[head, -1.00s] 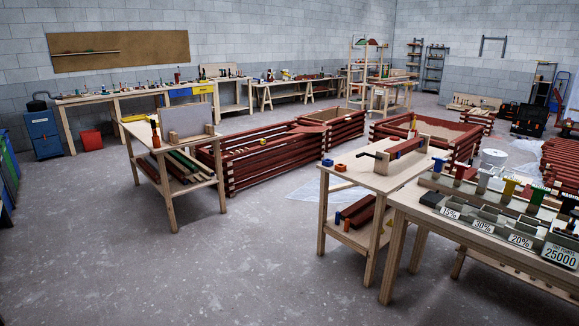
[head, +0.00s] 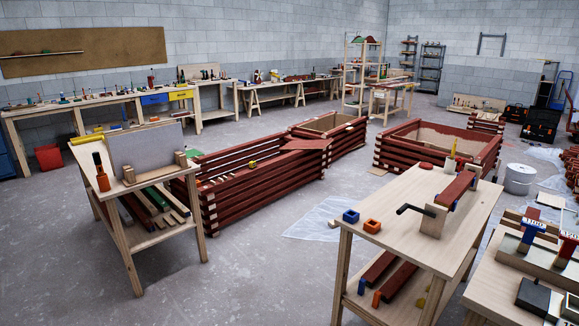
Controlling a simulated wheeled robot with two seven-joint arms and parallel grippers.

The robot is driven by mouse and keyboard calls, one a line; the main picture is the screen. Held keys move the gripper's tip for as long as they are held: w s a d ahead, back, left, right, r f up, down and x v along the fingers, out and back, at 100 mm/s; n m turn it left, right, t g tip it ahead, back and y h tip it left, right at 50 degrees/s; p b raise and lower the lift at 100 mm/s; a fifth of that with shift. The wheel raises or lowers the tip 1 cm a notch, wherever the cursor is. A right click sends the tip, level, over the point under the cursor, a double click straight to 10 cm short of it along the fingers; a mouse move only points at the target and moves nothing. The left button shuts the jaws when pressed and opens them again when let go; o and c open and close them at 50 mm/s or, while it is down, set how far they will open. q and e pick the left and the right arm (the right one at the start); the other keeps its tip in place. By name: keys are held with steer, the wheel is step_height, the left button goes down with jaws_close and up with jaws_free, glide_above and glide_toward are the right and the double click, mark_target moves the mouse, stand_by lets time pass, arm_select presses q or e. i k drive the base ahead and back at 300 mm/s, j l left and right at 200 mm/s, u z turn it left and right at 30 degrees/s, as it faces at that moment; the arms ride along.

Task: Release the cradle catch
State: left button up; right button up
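A wooden cradle (head: 433,222) stands on the middle workbench (head: 462,252), in the right half of the head view. A dark red batten (head: 457,188) lies in it, sloping away toward the back. A black bent handle (head: 412,209) sticks out from the cradle's near end to the left. It looks like the catch, but I cannot tell its exact state. Neither of my grippers is in view.
A blue block (head: 350,216) and an orange block (head: 372,227) sit on the bench's left edge. A bench with a grey board (head: 147,146) stands left, red batten frames (head: 265,172) behind. A weight bench (head: 493,285) is at lower right. The floor at lower left is clear.

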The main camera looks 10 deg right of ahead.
mark_target(457, 159)
steer(key=i+j+z, duration=0.15)
steer(key=i+z, duration=0.3)
steer(key=i, duration=0.2)
steer(key=i+j+z, duration=0.95)
steer(key=i, duration=0.2)
steer(key=i+j+z, duration=0.45)
steer(key=j, duration=0.4)
steer(key=i+j+z, duration=0.2)
steer(key=j+z, duration=0.3)
steer(key=j, duration=0.35)
steer(key=k+j+u, duration=0.1)
steer(key=u, duration=0.4)
steer(key=j+u, duration=0.3)
steer(key=u, duration=0.15)
